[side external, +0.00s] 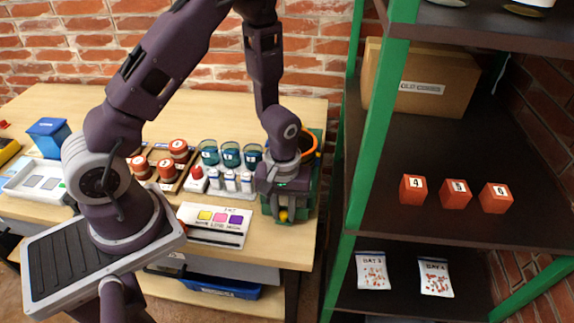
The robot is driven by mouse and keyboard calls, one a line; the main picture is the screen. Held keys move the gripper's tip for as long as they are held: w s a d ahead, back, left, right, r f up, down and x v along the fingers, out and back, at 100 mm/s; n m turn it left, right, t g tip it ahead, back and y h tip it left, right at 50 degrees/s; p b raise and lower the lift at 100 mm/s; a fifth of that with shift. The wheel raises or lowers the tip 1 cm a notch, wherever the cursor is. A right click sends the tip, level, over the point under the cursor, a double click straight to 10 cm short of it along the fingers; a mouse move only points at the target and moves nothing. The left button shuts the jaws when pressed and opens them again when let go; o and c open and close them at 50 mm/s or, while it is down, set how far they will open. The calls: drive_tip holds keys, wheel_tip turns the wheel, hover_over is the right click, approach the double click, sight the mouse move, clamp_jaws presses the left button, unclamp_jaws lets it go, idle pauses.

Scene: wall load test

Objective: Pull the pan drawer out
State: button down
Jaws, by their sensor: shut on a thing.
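My gripper (284,208) points down at the front of a green unit (311,190) at the right end of the wooden table. It is shut on a small yellow knob (284,215), which shows between the fingertips. The knob appears to be the handle of the pan drawer. The drawer itself is mostly hidden behind my gripper, so I cannot tell how far out it is. An orange ring (315,143) shows at the top of the green unit behind my wrist.
A white card with coloured squares (214,225) lies left of my gripper. A green-posted shelf (369,140) rises close on the right, holding red numbered blocks (455,194).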

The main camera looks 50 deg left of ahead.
drive_tip(key=shift+s+d, duration=1.35)
drive_tip(key=shift+d, duration=0.05)
drive_tip(key=c, duration=1.3)
unclamp_jaws()
drive_tip(key=shift+r, duration=0.1)
drive_tip(key=shift+r, duration=3.4)
drive_tip(key=shift+r, duration=0.1)
